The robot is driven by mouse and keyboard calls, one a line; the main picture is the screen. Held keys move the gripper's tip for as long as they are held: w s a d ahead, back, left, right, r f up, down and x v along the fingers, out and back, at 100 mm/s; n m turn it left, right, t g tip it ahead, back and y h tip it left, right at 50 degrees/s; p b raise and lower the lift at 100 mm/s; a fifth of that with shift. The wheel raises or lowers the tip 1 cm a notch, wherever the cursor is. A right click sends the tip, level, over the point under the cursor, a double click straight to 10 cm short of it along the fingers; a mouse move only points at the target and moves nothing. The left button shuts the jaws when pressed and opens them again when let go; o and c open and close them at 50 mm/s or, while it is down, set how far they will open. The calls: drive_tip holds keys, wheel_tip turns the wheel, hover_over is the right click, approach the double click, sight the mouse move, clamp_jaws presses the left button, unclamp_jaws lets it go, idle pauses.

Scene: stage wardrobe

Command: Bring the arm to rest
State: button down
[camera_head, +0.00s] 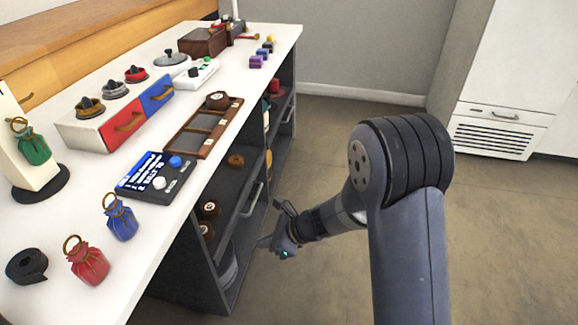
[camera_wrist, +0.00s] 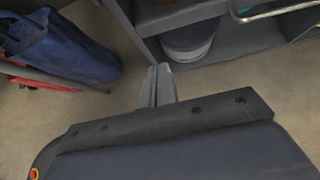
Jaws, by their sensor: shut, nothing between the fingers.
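My gripper (camera_head: 268,243) hangs at the end of my arm, low beside the open front of the counter's shelves. In the wrist view my gripper (camera_wrist: 158,70) shows its two fingers together, with nothing between them. Beyond the fingertips there is floor and the lower edge of the shelf unit. My arm reaches from the lower right of the head view toward the counter and clears the floor.
The white counter (camera_head: 80,199) holds pouches, a drawer box, a dark tray and a control panel. Shelves below hold brown rolls (camera_head: 210,209) and a grey round container (camera_wrist: 190,40). A blue bag (camera_wrist: 60,48) is at left in the wrist view. Floor at right (camera_head: 500,240) is clear.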

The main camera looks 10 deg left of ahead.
drive_tip(key=shift+a+f, duration=0.1)
drive_tip(key=b, duration=0.4)
approach(221, 249)
drive_tip(key=x, duration=0.6)
drive_tip(key=shift+s+f, duration=0.15)
drive_tip(key=shift+f, duration=0.25)
drive_tip(key=shift+a, duration=0.35)
drive_tip(key=shift+r, duration=0.1)
